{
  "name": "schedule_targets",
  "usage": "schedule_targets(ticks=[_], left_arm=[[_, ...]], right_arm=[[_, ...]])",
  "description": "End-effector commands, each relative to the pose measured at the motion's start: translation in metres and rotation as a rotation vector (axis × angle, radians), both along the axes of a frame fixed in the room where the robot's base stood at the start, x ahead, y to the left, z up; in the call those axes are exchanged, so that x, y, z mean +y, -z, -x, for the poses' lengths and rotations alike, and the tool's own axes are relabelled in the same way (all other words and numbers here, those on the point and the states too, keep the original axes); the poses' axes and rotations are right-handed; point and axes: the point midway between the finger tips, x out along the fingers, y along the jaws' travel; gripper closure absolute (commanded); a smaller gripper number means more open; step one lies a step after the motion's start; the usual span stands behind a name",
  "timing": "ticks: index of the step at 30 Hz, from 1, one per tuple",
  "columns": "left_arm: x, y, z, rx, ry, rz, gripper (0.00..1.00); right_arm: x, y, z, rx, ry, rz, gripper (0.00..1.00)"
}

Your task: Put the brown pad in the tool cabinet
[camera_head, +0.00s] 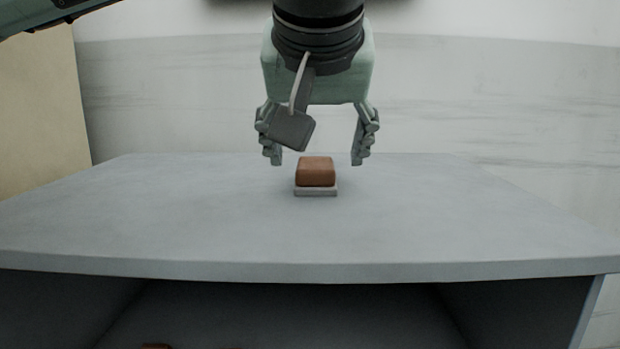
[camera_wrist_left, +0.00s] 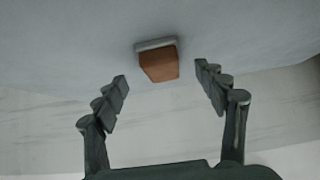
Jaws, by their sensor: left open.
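The brown pad (camera_head: 316,170) lies on a thin light grey base (camera_head: 316,191) on top of the grey cabinet (camera_head: 190,225). My left gripper (camera_head: 315,160) is open and empty, pointing down, with its fingers apart to either side of the pad and a little above or behind it. In the left wrist view the brown pad (camera_wrist_left: 160,65) shows between and beyond the open fingertips (camera_wrist_left: 162,72), touching neither. The cabinet has an open space (camera_head: 290,315) below its top, seen at the bottom of the head view. My right gripper is not in view.
A small brown thing (camera_head: 156,346) shows at the bottom edge inside the open space, mostly cut off. The cabinet top around the pad is clear. A pale marbled wall (camera_head: 480,100) stands behind, with a beige panel (camera_head: 40,110) at the left.

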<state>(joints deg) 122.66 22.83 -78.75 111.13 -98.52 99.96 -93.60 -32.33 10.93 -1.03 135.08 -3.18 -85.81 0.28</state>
Motion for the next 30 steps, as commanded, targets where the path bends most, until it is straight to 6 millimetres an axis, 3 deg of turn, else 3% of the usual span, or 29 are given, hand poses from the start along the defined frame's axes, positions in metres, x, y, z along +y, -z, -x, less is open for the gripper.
schedule_targets(ticks=[12,20,30], left_arm=[[0.001,0.028,-0.042,0.003,-0.001,0.000,0.28],[0.001,0.031,-0.045,0.001,-0.001,0.000,0.30],[0.001,0.031,-0.045,0.001,-0.001,-0.001,0.72]], right_arm=[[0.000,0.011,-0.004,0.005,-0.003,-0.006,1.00],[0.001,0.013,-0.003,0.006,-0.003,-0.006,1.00],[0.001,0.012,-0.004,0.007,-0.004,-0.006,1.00]])
